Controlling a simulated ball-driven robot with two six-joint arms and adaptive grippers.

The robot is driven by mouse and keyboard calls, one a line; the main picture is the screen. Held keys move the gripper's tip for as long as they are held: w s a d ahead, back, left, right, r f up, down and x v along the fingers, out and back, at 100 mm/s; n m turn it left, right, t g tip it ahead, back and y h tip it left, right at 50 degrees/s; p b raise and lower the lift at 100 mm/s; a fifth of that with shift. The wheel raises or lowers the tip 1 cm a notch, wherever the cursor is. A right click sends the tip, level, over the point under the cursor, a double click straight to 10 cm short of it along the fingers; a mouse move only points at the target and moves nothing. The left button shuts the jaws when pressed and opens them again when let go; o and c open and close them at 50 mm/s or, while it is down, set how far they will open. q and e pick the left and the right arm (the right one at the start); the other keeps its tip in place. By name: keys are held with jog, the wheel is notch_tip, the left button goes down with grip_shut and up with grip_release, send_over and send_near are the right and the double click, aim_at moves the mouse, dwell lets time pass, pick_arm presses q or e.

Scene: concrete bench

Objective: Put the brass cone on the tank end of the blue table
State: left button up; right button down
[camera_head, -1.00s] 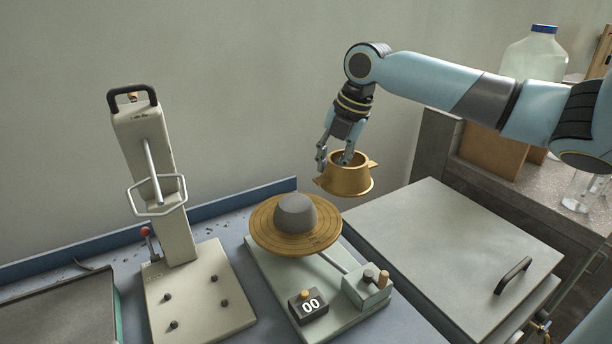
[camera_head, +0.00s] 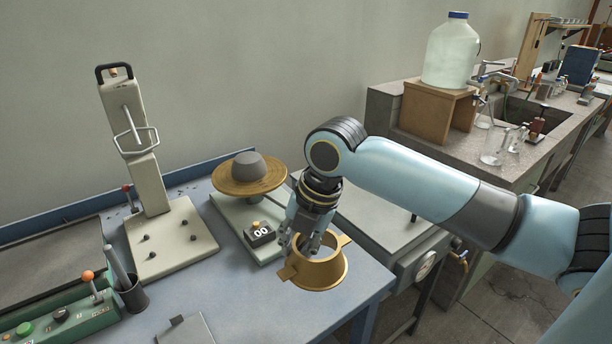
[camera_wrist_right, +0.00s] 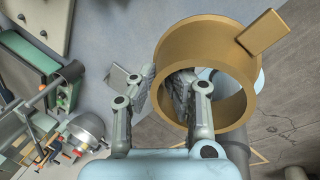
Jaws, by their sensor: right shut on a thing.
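The brass cone (camera_head: 326,274) is an open brass ring with side tabs; it also fills the upper right of the right wrist view (camera_wrist_right: 235,35). My right gripper (camera_head: 306,246) is shut on its wall, one finger inside the ring and one outside; its fingers also show in the wrist view (camera_wrist_right: 160,110). The cone appears in front of the blue table's right front corner, with floor showing past it in the wrist view. The blue table (camera_head: 195,285) has bare top left of the cone. The lidded grey tank (camera_head: 375,222) adjoins its right end, partly hidden by my arm. My left gripper is not in view.
A flow table with a brass disc (camera_head: 265,184) and grey mound stands behind the cone. A tall cream press (camera_head: 150,190) is farther left. A water jug (camera_head: 452,52) is on the back counter.

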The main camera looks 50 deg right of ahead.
aim_at(292, 266)
jog(key=s+a, duration=0.1)
jog(key=a+f, duration=0.1)
jog(key=a, duration=0.1)
jog(key=shift+s, duration=0.4)
jog(key=w+a+f, duration=0.2)
jog(key=w, duration=0.1)
jog(key=w+a+f, duration=0.2)
jog(key=w+f, duration=0.1)
jog(key=w+a+f, duration=0.2)
jog(key=w, duration=0.1)
jog(key=shift+w+f, duration=0.3)
jog(key=shift+w, duration=0.1)
notch_tip(292, 266, down, 4)
jog(key=shift+r, duration=0.1)
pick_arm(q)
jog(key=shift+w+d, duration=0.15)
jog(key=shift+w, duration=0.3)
pick_arm(e)
jog(key=shift+f, duration=0.2)
